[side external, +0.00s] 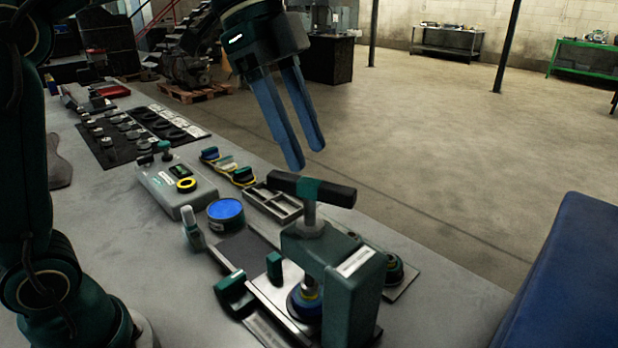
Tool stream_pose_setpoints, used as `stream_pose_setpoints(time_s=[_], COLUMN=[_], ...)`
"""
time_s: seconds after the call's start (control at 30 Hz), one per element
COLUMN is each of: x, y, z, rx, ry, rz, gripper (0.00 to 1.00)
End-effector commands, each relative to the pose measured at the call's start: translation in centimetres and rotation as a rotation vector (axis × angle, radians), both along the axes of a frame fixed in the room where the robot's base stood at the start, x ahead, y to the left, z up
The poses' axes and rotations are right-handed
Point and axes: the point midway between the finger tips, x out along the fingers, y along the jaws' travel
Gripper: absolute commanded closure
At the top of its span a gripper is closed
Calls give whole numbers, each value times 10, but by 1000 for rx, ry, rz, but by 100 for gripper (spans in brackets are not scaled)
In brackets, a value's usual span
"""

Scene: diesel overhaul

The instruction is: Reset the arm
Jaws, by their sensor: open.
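My gripper (308,158) hangs in the upper middle of the side external view, its two long blue fingers pointing down and a little to the right. The fingers are apart, with nothing seen between them. The fingertips appear above and behind the black T-handle (335,194) of a green-grey press (352,290). I cannot tell how far apart they are in depth. Under the press, a blue round part (304,303) with a yellow ring is partly hidden by the press frame.
On the grey bench (120,245) are a blue-topped round tin (226,212), a control box (175,185) with a yellow ring, a small divided tray (272,203) and a black mat (125,158) with several parts. A blue padded block (565,285) stands at the right.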

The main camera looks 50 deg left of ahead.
Motion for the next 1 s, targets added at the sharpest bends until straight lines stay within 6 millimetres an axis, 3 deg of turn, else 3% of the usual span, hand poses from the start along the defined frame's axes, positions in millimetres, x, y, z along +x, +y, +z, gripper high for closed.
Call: stream_pose_setpoints(time_s=[0.43, 0.63, 0.77, 1.0], x=[-4, -40, -64, -97], y=[0, 4, 15, 39], z=[11, 18, 2, -46], rx=[1, 28, 50, 59], ry=[-28, -70, -74, -81], rz=[-2, 53, 225, 606], gripper=[48, 48, 48, 48])
